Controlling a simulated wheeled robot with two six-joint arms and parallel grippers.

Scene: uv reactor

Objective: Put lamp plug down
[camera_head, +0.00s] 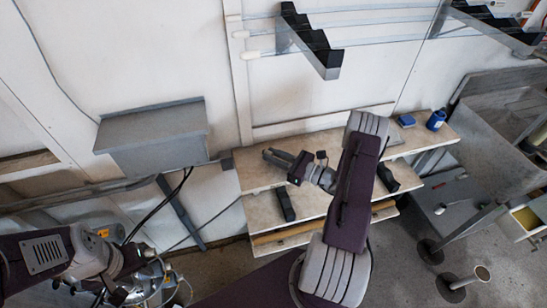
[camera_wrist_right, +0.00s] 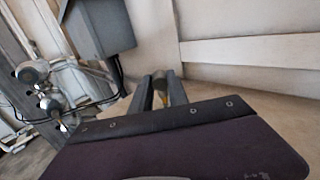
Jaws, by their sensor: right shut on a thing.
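My right gripper (camera_head: 274,157) reaches left over the upper shelf of the wall bench in the head view. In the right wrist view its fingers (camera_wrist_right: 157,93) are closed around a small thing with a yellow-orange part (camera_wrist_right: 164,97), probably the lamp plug. It is mostly hidden by the fingers, and I cannot make it out in the head view. I cannot tell whether it touches the bench. My left gripper (camera_head: 138,262) is at the lower left, among metal and glass parts, and its fingers are not clear.
The wooden bench (camera_head: 252,178) carries a black block (camera_head: 284,205), another dark block (camera_head: 387,178) and a blue jar (camera_head: 436,120). A grey box (camera_head: 155,135) hangs on the wall at left, with black cables below it. A dark rack (camera_head: 311,42) is mounted above.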

